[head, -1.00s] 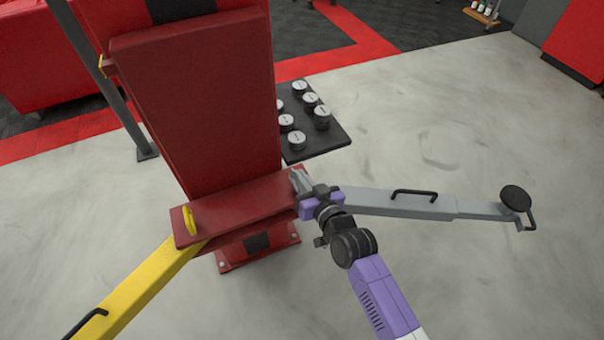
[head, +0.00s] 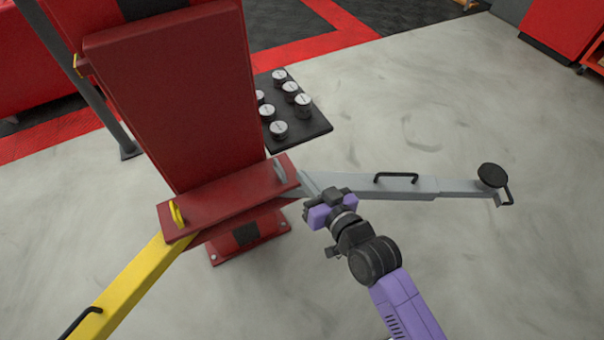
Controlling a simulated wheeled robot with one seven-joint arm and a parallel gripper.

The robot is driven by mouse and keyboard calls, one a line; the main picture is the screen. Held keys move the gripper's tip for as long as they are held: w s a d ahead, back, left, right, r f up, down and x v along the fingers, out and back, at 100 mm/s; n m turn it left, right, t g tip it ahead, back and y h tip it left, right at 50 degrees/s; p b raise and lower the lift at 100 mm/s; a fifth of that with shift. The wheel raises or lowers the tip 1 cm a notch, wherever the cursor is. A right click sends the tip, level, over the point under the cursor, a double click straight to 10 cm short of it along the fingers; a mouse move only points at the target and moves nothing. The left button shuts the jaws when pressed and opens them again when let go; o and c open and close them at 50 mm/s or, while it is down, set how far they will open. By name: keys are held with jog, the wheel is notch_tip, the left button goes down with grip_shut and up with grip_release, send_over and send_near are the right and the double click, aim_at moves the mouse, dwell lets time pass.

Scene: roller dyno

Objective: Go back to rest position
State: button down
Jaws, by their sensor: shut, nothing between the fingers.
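My gripper (head: 308,211) is at the end of my purple and black arm, near the middle of the head view. It is shut and empty. It stands just in front of the inner end of the grey lift arm (head: 345,184), apart from the red lift post (head: 185,100) as it appears. Whether my gripper touches the grey arm cannot be told.
A yellow lift arm (head: 128,287) reaches to the lower left. The grey arm ends at a round black pad (head: 491,176). A black tray (head: 309,127) with several round pads lies behind the post. Open concrete floor (head: 440,110) lies to the right.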

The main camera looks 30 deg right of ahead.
dwell(0.5)
jog(key=s+r+t, duration=0.2)
jog(key=s+r, duration=0.1)
jog(key=r, duration=0.2)
jog(key=s+r+n+g, duration=0.1)
jog(key=s+r, duration=0.1)
jog(key=s, duration=1.3)
jog(key=s+r+g, duration=0.1)
jog(key=s+r, duration=0.1)
jog(key=s, duration=1.3)
jog(key=shift+s+a+n+g+h, duration=0.15)
jog(key=shift+a+n+g+h, duration=0.15)
jog(key=shift+a+n, duration=0.15)
